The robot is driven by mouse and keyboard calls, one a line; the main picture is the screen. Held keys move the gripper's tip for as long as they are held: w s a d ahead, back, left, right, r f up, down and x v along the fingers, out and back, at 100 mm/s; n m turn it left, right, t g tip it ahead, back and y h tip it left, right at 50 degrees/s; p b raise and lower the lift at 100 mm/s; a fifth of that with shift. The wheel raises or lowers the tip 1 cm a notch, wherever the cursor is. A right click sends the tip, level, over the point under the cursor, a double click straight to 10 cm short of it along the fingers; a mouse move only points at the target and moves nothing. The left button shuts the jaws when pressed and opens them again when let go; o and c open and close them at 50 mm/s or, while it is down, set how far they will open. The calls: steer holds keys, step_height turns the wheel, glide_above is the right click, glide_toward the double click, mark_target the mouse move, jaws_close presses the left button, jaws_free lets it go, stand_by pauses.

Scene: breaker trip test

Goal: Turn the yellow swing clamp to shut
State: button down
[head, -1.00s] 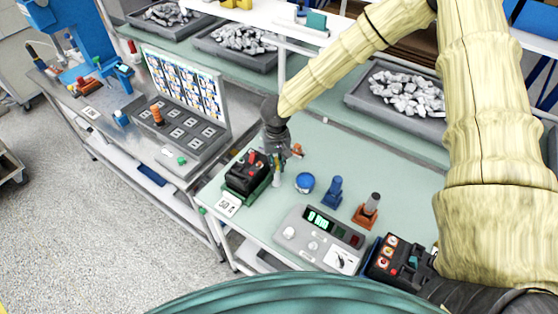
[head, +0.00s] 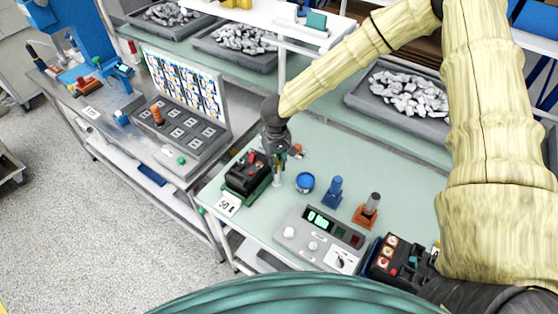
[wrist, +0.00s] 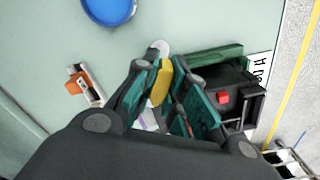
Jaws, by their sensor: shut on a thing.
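The yellow swing clamp (wrist: 162,82) shows in the wrist view between the teal pads of my gripper (wrist: 168,98), which is shut on it. The clamp stands beside a black breaker (wrist: 222,98) with a red switch, which sits on a green base (wrist: 208,60). In the head view my gripper (head: 277,158) reaches down at the near side of the bench, just right of the black breaker (head: 245,174). There the clamp is mostly hidden by the gripper. The clamp's lower part is hidden by the fingers in the wrist view.
A blue round dish (head: 305,182) lies right of the gripper, with a blue stand (head: 332,191) and an orange-based tool (head: 366,211) beyond. A grey meter box (head: 318,238) is at the front. A white label card (head: 228,204) lies by the breaker.

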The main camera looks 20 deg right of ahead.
steer(key=shift+n, duration=1)
steer(key=shift+s+n, duration=0.1)
steer(key=shift+n, duration=0.9)
steer(key=shift+f, duration=0.1)
steer(key=shift+n, duration=0.7)
steer(key=c, duration=1.4)
jaws_free()
steer(key=shift+d, duration=0.1)
